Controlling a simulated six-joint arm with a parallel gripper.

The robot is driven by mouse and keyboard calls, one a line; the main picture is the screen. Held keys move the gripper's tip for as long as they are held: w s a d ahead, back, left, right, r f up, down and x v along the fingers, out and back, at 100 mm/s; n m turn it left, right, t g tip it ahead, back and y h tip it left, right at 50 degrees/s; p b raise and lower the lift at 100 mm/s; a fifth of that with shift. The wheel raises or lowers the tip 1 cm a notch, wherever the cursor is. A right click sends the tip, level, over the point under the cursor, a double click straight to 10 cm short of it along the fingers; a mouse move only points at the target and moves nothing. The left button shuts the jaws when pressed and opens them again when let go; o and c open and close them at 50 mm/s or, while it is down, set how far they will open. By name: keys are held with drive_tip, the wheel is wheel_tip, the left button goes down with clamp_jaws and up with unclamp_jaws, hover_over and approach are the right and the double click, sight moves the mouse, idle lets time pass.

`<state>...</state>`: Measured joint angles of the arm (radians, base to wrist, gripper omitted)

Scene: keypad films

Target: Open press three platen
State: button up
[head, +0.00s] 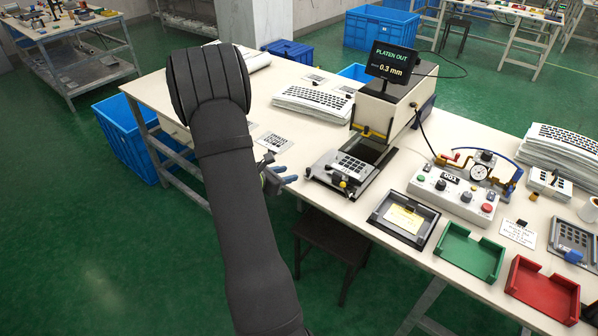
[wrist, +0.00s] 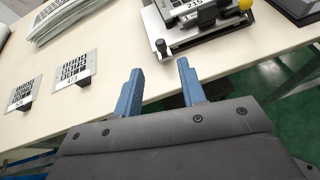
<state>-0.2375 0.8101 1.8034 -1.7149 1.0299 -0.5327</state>
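The press (head: 390,105) stands on the bench, its screen (head: 391,62) reading "PLATEN OUT" and "0.3 mm". Its platen (head: 350,172) sits out in front of the press body on dark rails, carrying a plate with a dark keypad pattern. A yellow knob and a dark knob show at its front. The platen also shows at the top of the wrist view (wrist: 205,32). My gripper (head: 290,178) is left of the platen near the bench's front edge, apart from it. In the wrist view its two blue fingers (wrist: 163,82) are spread with nothing between them.
Patterned cards (head: 273,142) lie left of the platen; a stack of keypad sheets (head: 313,101) lies behind. Right of the press are a black tray (head: 403,219), a control box (head: 455,195), a green tray (head: 469,251) and a red tray (head: 542,290). A dark stool (head: 335,238) stands below.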

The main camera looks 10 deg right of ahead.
sight(308, 169)
drive_tip(key=v, duration=0.6)
drive_tip(key=shift+a, duration=0.1)
drive_tip(key=x, duration=1.7)
drive_tip(key=shift+s, duration=0.15)
